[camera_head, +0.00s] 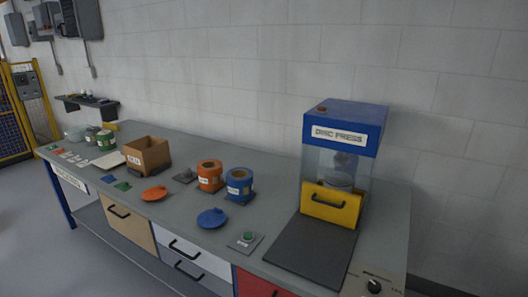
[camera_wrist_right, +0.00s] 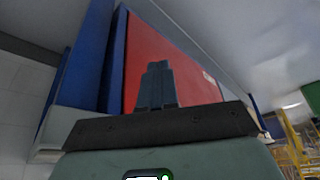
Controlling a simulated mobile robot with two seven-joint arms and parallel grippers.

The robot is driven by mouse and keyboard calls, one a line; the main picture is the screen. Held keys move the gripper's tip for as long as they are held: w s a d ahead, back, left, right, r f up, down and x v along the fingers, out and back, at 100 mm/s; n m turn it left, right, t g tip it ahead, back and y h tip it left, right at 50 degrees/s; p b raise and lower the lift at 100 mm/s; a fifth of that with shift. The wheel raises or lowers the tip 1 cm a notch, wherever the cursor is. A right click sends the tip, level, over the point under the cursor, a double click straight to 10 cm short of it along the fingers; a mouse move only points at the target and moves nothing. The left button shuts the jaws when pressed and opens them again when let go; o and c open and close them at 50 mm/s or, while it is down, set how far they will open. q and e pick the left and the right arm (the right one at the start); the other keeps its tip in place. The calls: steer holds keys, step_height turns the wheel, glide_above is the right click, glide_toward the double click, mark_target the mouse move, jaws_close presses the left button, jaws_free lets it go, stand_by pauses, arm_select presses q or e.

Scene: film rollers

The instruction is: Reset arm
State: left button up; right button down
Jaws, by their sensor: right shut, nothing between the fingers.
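My right gripper (camera_wrist_right: 158,70) shows in the right wrist view, with its dark fingers together and nothing between them. A red panel (camera_wrist_right: 190,70) with a blue upright (camera_wrist_right: 92,60) beside it stands behind the fingers; the fingers hold neither. Neither gripper shows in the head view, and my left gripper is in no view. In the head view the workbench (camera_head: 290,160) stands along the wall, clear of any arm.
On the bench are a blue disc press (camera_head: 349,117) with a yellow front, an orange roll (camera_head: 210,178), a blue roll (camera_head: 239,188), an orange lid (camera_head: 154,194), a blue lid (camera_head: 211,218), a green button (camera_head: 247,236) and a cardboard box (camera_head: 138,157). Floor at the left is open.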

steer(key=s+a+f+m+g+y+p, duration=0.1)
steer(key=s+a+f+m+g+p, duration=0.3)
steer(key=s+a+f, duration=0.7)
steer(key=s+a+f+m+p, duration=0.1)
steer(key=s+a+m, duration=0.1)
steer(key=s, duration=0.6)
steer(key=s+a+f+m+g+p, duration=0.1)
steer(key=s+a+f+m, duration=0.1)
steer(key=s, duration=0.6)
steer(key=shift+s+a+m+y, duration=0.3)
steer(key=shift+s+a, duration=0.05)
steer(key=shift+a, duration=0.4)
